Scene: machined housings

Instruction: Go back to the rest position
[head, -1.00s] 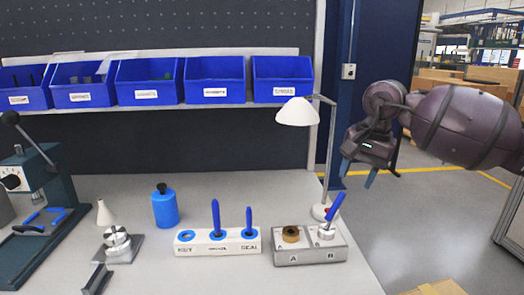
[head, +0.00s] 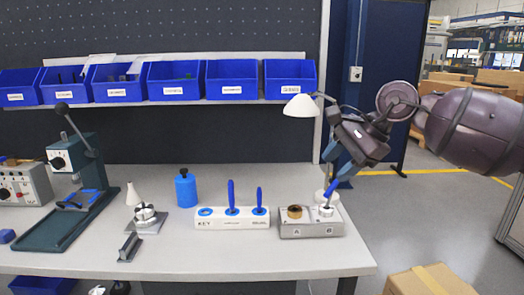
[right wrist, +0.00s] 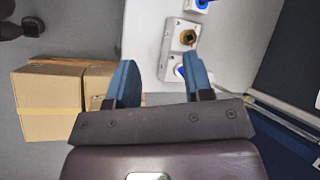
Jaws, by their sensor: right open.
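My right gripper (head: 337,168) is over the right end of the bench, just above the A/B fixture block (head: 312,230). In the right wrist view its two blue fingers (right wrist: 160,82) are spread apart with nothing held between them. The fixture block also shows there beyond the fingers (right wrist: 166,70). A brass ring (head: 295,212) sits in position A. A blue-handled tool (head: 332,187) stands tilted in position B, close to the gripper fingers in the head view; I cannot tell if they touch. My left gripper is not in view.
A white rack (head: 230,222) with blue tools, a blue bottle (head: 186,190), a metal fixture (head: 145,216) and a press (head: 70,190) stand on the bench (head: 240,260). A white lamp (head: 301,106) is beside the right arm. Cardboard boxes (head: 425,282) stand on the floor at right.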

